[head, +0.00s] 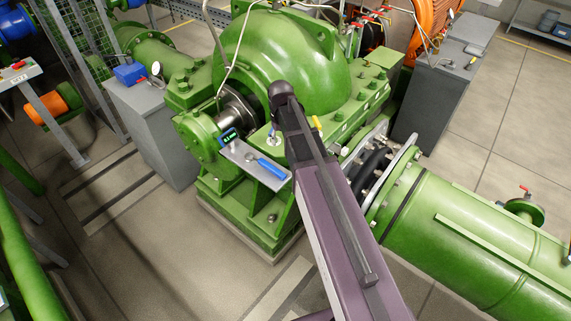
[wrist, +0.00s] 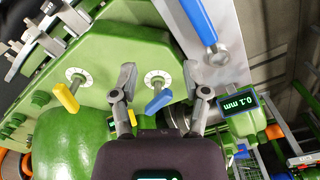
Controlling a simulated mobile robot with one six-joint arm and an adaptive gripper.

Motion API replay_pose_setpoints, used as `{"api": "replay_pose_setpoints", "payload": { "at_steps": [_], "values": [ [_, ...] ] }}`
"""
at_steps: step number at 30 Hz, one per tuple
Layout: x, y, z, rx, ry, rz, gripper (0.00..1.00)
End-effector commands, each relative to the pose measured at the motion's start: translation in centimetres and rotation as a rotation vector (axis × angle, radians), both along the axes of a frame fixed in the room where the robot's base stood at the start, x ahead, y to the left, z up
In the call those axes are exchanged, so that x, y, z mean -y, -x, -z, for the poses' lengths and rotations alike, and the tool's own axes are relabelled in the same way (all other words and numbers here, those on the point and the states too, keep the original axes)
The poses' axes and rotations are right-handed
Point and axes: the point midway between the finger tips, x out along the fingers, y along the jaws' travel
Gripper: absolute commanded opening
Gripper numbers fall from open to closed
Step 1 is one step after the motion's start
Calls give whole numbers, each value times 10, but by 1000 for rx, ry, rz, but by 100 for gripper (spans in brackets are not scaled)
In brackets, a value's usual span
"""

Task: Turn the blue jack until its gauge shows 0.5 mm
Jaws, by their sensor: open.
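The blue jack (wrist: 158,102) has a blue handle below a white dial in the wrist view. My gripper (wrist: 158,78) is open, with one finger on each side of the blue jack. I see gaps on both sides and cannot tell any contact. A yellow jack (wrist: 66,97) with a similar dial sits to the left on the green casing. The gauge (wrist: 238,103) at the right reads 0.1 mm. In the head view, the gauge (head: 228,137) is small, and my arm hides the gripper.
A grey tray (head: 240,154) with a blue-handled tool (head: 270,168) juts from the green machine; the tool also shows in the wrist view (wrist: 198,22). The large green casing (head: 285,58) rises behind. A green pipe (head: 470,225) lies to the right. Grey cabinets (head: 150,115) stand nearby.

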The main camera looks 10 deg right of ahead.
Motion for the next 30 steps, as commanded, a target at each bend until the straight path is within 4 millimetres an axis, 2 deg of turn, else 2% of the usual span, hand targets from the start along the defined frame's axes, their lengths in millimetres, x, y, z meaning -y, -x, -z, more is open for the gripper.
{"api": "replay_pose_setpoints", "payload": {
  "at_steps": [1, 6, 15, 21, 30],
  "values": [
    [0, 10, 7, 0, 0, -11, 60],
    [0, 31, 19, 0, 0, -45, 60],
    [-1, 60, 33, 0, 0, -94, 60],
    [-1, 67, 37, 0, 0, -109, 60],
    [-1, 68, 36, 0, 0, -111, 60]
  ]
}}
